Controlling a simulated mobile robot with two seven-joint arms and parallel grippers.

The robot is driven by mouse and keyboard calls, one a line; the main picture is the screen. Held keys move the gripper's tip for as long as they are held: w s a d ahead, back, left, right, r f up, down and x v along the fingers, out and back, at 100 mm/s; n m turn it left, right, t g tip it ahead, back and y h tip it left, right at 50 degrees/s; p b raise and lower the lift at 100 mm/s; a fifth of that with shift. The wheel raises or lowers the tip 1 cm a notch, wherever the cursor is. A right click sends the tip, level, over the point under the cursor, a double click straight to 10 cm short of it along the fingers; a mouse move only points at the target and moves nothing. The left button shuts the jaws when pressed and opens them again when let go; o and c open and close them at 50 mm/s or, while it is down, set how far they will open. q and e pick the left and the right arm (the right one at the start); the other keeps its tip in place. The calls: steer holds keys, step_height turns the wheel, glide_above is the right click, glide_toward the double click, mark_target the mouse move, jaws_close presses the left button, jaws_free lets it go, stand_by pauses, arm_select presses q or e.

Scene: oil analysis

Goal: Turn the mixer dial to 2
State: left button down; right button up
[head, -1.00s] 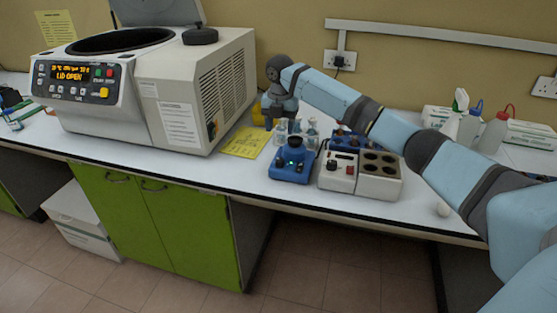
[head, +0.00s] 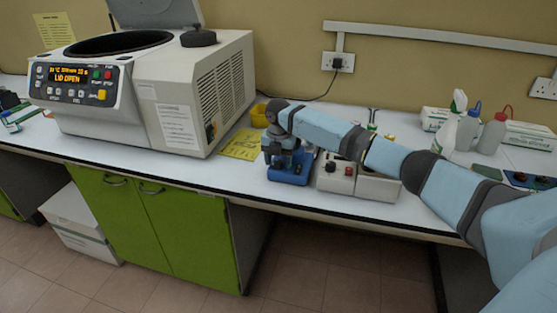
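The mixer (head: 290,176) is a small blue unit on the white bench, near its front edge. My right gripper (head: 285,160) is over the mixer, pointing down at its top. The gripper and wrist cover most of the mixer's upper part, so its dial and any setting on it are hidden. The fingers are too small and dark to show whether they are open or shut, or touching the mixer. My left gripper is not in view.
A white block heater (head: 337,184) with red and black knobs stands just right of the mixer, partly under my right arm. The large centrifuge (head: 160,90) with its lid open is at left. A yellow sheet (head: 243,145) lies between. Bottles (head: 468,130) stand at right.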

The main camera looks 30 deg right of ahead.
steer(key=c, duration=0.8)
steer(key=m+p, duration=0.1)
steer(key=p, duration=0.2)
steer(key=shift+r+m+p, duration=0.3)
steer(key=shift+r+p, duration=0.05)
steer(key=m+p, duration=0.2)
steer(key=p, duration=0.2)
steer(key=shift+m, duration=0.3)
steer(key=shift+m+p, duration=0.4)
steer(key=shift+p, duration=0.1)
steer(key=m+p, duration=0.4)
steer(key=m, duration=0.1)
steer(key=shift+f+p, duration=0.15)
steer(key=shift+p, duration=0.2)
steer(key=shift+f+m+p, duration=0.1)
steer(key=shift+m+p, duration=0.45)
steer(key=shift+m, duration=0.15)
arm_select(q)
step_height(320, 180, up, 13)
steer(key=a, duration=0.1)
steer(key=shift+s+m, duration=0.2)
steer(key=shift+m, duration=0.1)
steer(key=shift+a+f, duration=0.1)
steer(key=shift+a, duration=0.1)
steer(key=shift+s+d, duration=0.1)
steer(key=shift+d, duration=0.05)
arm_select(e)
steer(key=shift+m, duration=0.3)
